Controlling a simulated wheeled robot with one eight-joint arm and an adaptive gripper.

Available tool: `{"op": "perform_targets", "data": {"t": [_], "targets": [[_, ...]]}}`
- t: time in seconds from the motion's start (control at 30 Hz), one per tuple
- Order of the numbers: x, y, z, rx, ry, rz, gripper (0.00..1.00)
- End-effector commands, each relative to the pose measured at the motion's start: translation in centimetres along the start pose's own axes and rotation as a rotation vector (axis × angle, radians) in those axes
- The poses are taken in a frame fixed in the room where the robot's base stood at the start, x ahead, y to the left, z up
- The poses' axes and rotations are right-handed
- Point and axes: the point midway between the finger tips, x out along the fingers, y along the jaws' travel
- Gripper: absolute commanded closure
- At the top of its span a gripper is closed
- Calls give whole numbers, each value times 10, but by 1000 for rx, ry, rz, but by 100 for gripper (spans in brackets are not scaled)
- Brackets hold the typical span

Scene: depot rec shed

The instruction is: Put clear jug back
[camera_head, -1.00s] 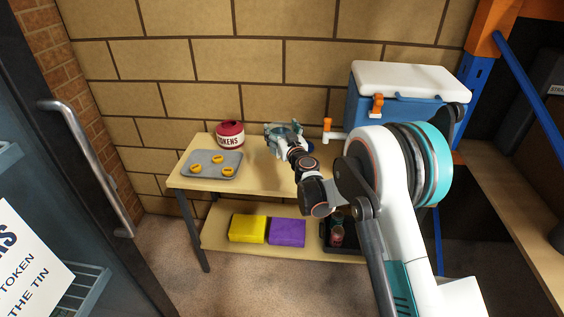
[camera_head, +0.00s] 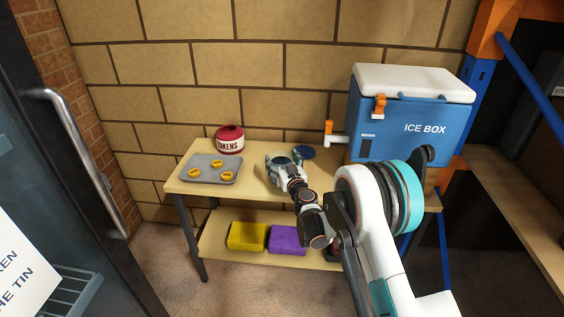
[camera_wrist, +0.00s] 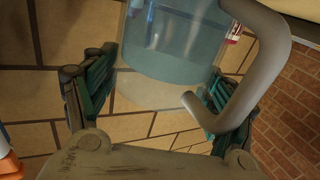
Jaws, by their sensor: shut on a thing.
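My gripper (camera_head: 283,163) is over the upper shelf of the wooden table (camera_head: 262,155), between the tray and a dark blue disc (camera_head: 303,152). In the wrist view my gripper (camera_wrist: 155,85) has its green-padded fingers on either side of a clear jug (camera_wrist: 165,45) and is shut on it. The jug holds pale blue liquid, and its grey handle (camera_wrist: 268,50) curves to the right. In the head view my gripper mostly hides the jug, so I cannot tell whether its base touches the table.
A blue ice box (camera_head: 405,125) with an orange-handled white tap (camera_head: 331,136) stands behind right. A red tokens tin (camera_head: 230,140) and a grey tray (camera_head: 209,174) with yellow rings occupy the left. Yellow (camera_head: 248,236) and purple (camera_head: 287,240) blocks lie on the lower shelf.

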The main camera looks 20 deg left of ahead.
Motion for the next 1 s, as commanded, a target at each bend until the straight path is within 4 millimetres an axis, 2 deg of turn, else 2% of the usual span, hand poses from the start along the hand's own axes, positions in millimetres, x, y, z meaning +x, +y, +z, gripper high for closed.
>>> {"op": "perform_targets", "data": {"t": [0.17,0.2,0.3,0.77,0.87,1.0], "targets": [[0,0,1,0,0,0,80],[0,0,2,0,0,0,21],[0,0,2,0,0,0,3],[0,0,-1,0,0,0,3],[-10,0,-1,0,0,0,3],[-35,0,-3,0,0,0,3]]}}
